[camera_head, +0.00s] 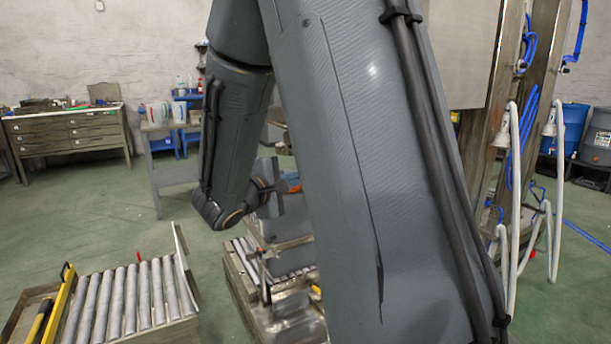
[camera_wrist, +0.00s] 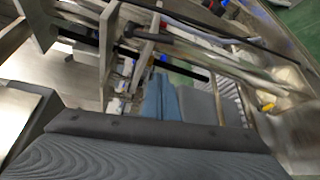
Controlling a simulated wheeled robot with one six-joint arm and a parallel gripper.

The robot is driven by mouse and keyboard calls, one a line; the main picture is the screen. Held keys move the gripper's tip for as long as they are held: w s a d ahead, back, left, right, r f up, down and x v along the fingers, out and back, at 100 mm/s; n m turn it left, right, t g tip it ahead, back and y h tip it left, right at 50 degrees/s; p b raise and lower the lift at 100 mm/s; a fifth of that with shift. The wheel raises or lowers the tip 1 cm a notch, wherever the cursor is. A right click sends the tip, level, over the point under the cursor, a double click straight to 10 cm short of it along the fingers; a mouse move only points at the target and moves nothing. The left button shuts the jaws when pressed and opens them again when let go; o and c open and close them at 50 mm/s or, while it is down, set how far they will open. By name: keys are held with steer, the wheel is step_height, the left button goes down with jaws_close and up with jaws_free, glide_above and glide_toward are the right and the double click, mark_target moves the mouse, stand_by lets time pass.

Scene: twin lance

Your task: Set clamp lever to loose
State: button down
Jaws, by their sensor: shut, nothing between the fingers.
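My gripper (camera_head: 277,196) shows only in part in the head view, at the end of my arm, beyond the large grey arm link that covers much of the picture. It looks shut and holds nothing. A metal fixture (camera_head: 268,262) with rollers and brackets stands below it. I cannot pick out the clamp lever with certainty in either view. The wrist view is tilted and blurred. It shows metal brackets (camera_wrist: 143,48) crossed by a dark rod, above a large dark grey body at the bottom. I see no contact between gripper and lever.
A roller conveyor (camera_head: 130,298) with a yellow side rail stands at the lower left. A workbench (camera_head: 68,130) with drawers is at the back left. White hoses (camera_head: 517,200) hang from a metal frame at the right. Green floor is open at the left.

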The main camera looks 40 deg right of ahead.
steer(key=shift+v, duration=1.15)
steer(key=p, duration=0.5)
steer(key=w+r+p, duration=0.1)
steer(key=p, duration=0.4)
steer(key=shift+w+a+r, duration=0.1)
steer(key=shift+w+r, duration=0.05)
steer(key=shift+r, duration=0.1)
steer(key=p, duration=0.7)
steer(key=shift+f+p, duration=0.1)
steer(key=shift+p, duration=0.25)
steer(key=s+f+p, duration=0.1)
steer(key=p, duration=0.4)
steer(key=shift+f, duration=0.1)
